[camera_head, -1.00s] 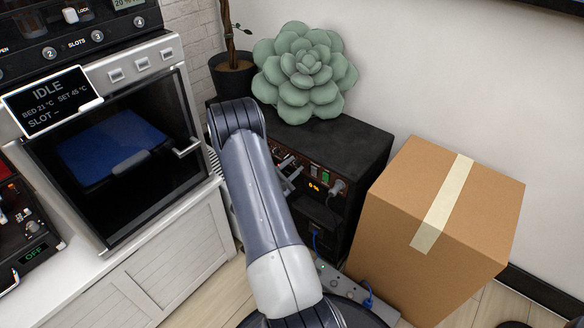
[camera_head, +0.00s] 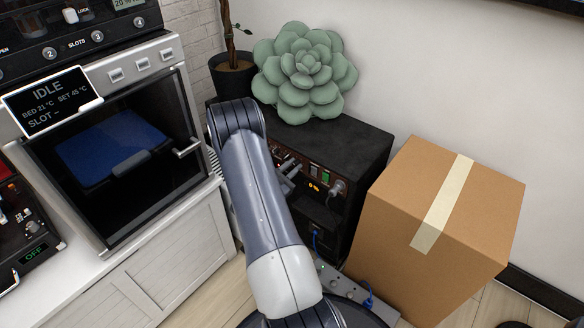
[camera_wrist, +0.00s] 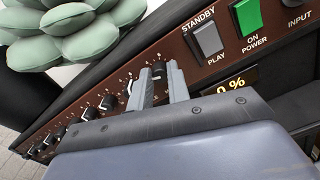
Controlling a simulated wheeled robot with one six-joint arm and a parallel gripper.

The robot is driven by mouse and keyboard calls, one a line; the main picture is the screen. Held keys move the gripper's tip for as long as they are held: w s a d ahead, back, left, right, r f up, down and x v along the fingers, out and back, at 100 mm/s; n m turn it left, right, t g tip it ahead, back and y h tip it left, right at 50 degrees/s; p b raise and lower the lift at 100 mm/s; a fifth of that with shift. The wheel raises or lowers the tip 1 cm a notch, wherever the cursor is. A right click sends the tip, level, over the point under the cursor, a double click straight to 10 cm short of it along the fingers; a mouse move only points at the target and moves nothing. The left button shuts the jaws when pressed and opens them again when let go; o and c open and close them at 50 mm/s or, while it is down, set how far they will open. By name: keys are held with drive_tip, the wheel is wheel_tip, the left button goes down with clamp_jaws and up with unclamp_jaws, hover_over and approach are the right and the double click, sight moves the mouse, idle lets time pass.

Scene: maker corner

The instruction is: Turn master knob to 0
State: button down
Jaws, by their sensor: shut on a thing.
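The black amplifier (camera_head: 350,150) stands at the back, its brown control panel facing me. My gripper (camera_wrist: 159,70) is at this panel, with its two grey fingers shut around a knob beside the display. I take it for the master knob; the fingers hide most of it, and its label and pointer cannot be read. In the head view my gripper (camera_head: 290,170) is partly behind my arm. The orange display (camera_wrist: 232,84) is partly covered in the wrist view, but in the head view it seems to read 0 %.
More knobs (camera_wrist: 107,102) run along the panel to the left. The grey standby switch (camera_wrist: 207,40) and green power switch (camera_wrist: 247,17) are to the right. A succulent cushion (camera_head: 305,72) rests on top of the amplifier. A cardboard box (camera_head: 450,220) stands close on the right.

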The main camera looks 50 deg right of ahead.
drive_tip(key=n, duration=0.4)
drive_tip(key=shift+n, duration=0.3)
drive_tip(key=n+p, duration=0.1)
drive_tip(key=n, duration=0.2)
drive_tip(key=shift+n, duration=0.4)
drive_tip(key=n+p, duration=0.1)
drive_tip(key=n, duration=0.2)
drive_tip(key=shift+w+f+n+p, duration=0.1)
drive_tip(key=shift+n+p, duration=0.4)
drive_tip(key=shift+n, duration=1.5)
drive_tip(key=c, duration=1.3)
unclamp_jaws()
drive_tip(key=shift+c, duration=0.2)
drive_tip(key=shift+a, duration=0.1)
drive_tip(key=a+p, duration=0.1)
drive_tip(key=a, duration=0.9)
drive_tip(key=shift+s+a+p, duration=0.35)
drive_tip(key=shift+s, duration=0.1)
